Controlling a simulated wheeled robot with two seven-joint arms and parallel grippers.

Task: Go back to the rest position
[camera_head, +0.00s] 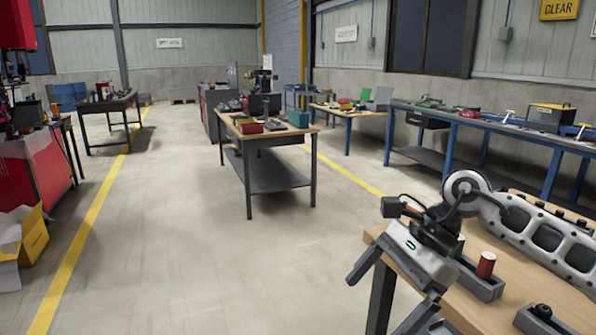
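My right gripper (374,308) is at the lower right, with its arm coming in from the right edge. Its two dark fingers are spread wide apart with nothing between them. It hangs over the left edge of the near wooden table (466,309). My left gripper and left arm are not in view.
Beside my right gripper, a red cylinder (486,264) stands in a grey holder (482,284) on the near table. A second grey holder with a black part (542,312) is nearer. Open floor lies left; a central workbench (268,139) stands beyond.

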